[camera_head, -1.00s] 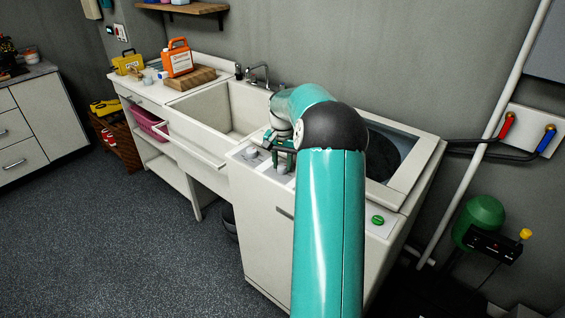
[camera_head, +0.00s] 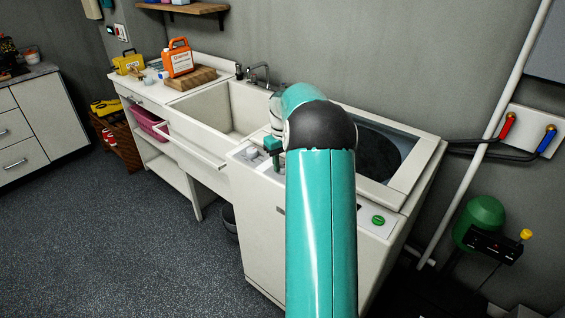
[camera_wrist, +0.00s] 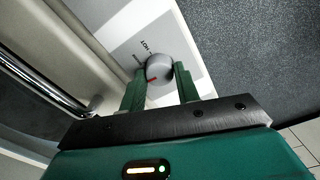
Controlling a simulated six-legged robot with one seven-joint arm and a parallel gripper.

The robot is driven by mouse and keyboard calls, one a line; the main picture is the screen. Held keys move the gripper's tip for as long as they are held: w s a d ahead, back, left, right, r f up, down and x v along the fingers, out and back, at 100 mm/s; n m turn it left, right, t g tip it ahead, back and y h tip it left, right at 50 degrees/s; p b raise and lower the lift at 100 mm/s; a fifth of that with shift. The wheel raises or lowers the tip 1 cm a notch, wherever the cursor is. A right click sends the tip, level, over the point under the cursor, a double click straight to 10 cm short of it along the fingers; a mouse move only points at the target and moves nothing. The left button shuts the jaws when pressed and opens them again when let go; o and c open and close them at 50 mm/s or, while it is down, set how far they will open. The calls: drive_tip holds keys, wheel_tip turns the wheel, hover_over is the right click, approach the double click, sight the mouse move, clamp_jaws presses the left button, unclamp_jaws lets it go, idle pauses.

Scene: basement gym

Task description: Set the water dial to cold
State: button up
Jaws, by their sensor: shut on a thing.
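The water dial (camera_wrist: 157,66) is a round grey knob with a red pointer mark, on a light panel, in the wrist view. The word HOT is printed upside down beside it, on the upper-left side; any cold marking is hidden. My gripper (camera_wrist: 160,72) has one green finger on each side of the dial and is shut on it.
Another grey knob (camera_head: 250,153) is close to the left of my gripper. A white sink (camera_head: 205,110) adjoins the machine on the left. A green button (camera_head: 378,220) is on the panel's right. The floor in front is clear.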

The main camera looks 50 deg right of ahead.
drive_tip(key=shift+n, duration=0.5)
drive_tip(key=o, duration=1)
drive_tip(key=shift+c, duration=0.2)
drive_tip(key=shift+r, duration=0.1)
wheel_tip(320, 180, up, 14)
drive_tip(key=shift+f, duration=0.2)
